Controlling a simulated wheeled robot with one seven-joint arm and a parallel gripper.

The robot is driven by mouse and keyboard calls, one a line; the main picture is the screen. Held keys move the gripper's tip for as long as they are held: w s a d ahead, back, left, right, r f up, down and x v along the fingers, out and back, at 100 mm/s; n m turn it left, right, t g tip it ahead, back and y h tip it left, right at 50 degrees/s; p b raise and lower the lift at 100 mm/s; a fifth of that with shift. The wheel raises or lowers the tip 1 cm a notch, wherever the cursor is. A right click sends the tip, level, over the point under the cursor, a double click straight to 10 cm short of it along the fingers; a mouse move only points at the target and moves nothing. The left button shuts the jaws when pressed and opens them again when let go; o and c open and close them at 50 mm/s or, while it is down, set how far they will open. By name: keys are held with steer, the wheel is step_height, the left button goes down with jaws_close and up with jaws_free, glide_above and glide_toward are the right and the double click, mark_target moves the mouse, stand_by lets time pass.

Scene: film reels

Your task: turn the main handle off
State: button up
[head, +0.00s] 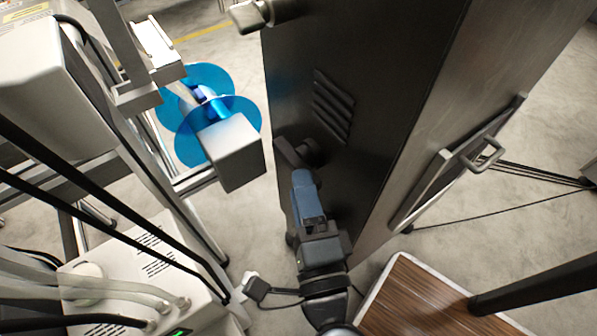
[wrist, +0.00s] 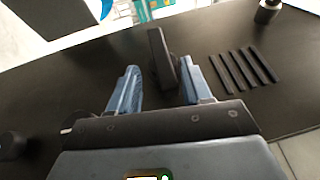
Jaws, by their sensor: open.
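The main handle looks to be the dark lever (head: 289,153) on the side of a tall dark cabinet (head: 375,70). In the wrist view the lever (wrist: 160,60) stands up between my two blue fingers, nearer the right one. My gripper (head: 304,177) is open, with its fingertips at the lever in the head view. In the wrist view my gripper (wrist: 159,72) shows a gap on the left of the lever and a narrower one on the right. I cannot tell whether the right finger touches it. The lever's lower end is partly hidden.
Slanted vents (head: 333,106) are beside the lever. A metal knob (head: 258,14) sticks out at the cabinet's top. Blue film reels (head: 188,150) and a grey box (head: 232,152) stand close on the left. A wooden-topped surface (head: 420,300) is at lower right.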

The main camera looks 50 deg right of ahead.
steer(key=shift+v, duration=2)
